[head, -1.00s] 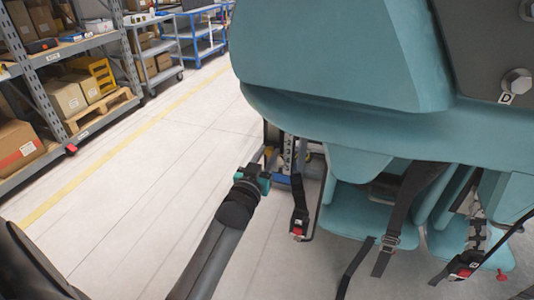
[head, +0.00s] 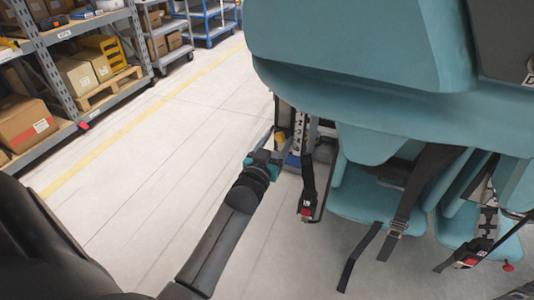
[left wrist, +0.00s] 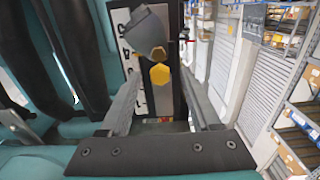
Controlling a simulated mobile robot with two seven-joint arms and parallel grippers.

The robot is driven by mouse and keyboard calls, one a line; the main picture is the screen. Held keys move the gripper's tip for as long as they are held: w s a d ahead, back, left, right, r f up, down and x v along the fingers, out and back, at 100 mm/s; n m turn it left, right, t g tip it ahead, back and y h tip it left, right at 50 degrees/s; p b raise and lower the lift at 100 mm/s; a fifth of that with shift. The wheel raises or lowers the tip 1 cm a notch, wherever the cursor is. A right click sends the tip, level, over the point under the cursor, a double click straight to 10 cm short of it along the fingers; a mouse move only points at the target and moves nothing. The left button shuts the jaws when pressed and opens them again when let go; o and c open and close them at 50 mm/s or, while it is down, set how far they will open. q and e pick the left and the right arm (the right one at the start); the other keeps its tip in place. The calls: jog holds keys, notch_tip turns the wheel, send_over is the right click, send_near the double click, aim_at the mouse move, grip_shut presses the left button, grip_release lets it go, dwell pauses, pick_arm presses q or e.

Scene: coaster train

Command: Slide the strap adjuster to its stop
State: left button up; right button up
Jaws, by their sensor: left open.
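The strap adjuster appears to be the grey block (left wrist: 144,32) with a yellow hexagonal knob (left wrist: 160,74), on a dark upright rail beside a white strip with dark marks (left wrist: 124,45). In the head view the yellow part (head: 281,135) shows small beside the marked strip (head: 299,133), under the teal seat. My left gripper (head: 274,145) is open and empty just in front of it. In the left wrist view its fingers (left wrist: 160,84) stand either side of the yellow knob; I cannot tell whether they touch it. My right gripper is not in view.
The teal seat body (head: 350,70) overhangs the rail. Black straps hang nearby, one with a red-buttoned buckle (head: 306,211) and one with a metal buckle (head: 397,228). Shelving with boxes (head: 35,115) stands far left. The pale floor (head: 150,190) between is clear.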

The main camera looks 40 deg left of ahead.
pick_arm(q)
jog(key=p+v, duration=0.2)
jog(key=v, duration=1.2)
jog(key=shift+s+d+p, duration=0.2)
jog(key=shift+s+p, duration=0.15)
jog(key=shift+p, duration=0.05)
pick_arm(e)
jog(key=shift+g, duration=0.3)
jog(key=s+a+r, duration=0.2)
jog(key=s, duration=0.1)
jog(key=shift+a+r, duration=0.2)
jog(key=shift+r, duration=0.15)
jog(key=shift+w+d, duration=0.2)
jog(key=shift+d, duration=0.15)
